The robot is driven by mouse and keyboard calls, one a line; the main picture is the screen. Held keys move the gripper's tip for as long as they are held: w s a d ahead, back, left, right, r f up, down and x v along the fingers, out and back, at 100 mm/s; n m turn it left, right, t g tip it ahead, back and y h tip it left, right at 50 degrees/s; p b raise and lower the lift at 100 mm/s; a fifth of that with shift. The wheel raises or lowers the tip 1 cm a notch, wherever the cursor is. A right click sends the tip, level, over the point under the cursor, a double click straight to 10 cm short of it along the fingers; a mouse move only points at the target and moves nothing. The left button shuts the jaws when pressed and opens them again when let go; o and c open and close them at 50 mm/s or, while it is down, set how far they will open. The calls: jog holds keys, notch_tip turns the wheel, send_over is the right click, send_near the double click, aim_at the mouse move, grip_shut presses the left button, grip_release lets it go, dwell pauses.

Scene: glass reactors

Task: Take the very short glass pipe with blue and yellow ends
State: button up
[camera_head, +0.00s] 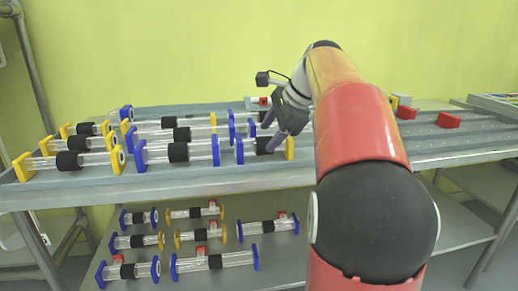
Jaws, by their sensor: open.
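A very short glass pipe (252,147) with a blue left end, a yellow right end and a black middle band lies near the front edge of the upper table, just right of a longer blue-ended pipe (205,150). My gripper (272,132) is open and points down-left right at the short pipe. Its fingers overlap the pipe's right part in the picture. I cannot tell whether they touch it or straddle it. My gripper hides some of the pipe's middle and whatever lies behind it.
Several pipes with yellow and blue ends (68,161) fill the upper table's left side. More pipes (214,262) lie on the lower shelf. Red pieces (449,120) sit on the right side, where the table top is mostly clear. My arm hides the middle.

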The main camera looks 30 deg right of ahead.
aim_at(264, 140)
jog(key=x, duration=0.4)
jog(key=shift+w+f+b, duration=0.2)
jog(key=shift+w+b, duration=0.1)
jog(key=c, duration=0.9)
jog(key=shift+r, duration=0.1)
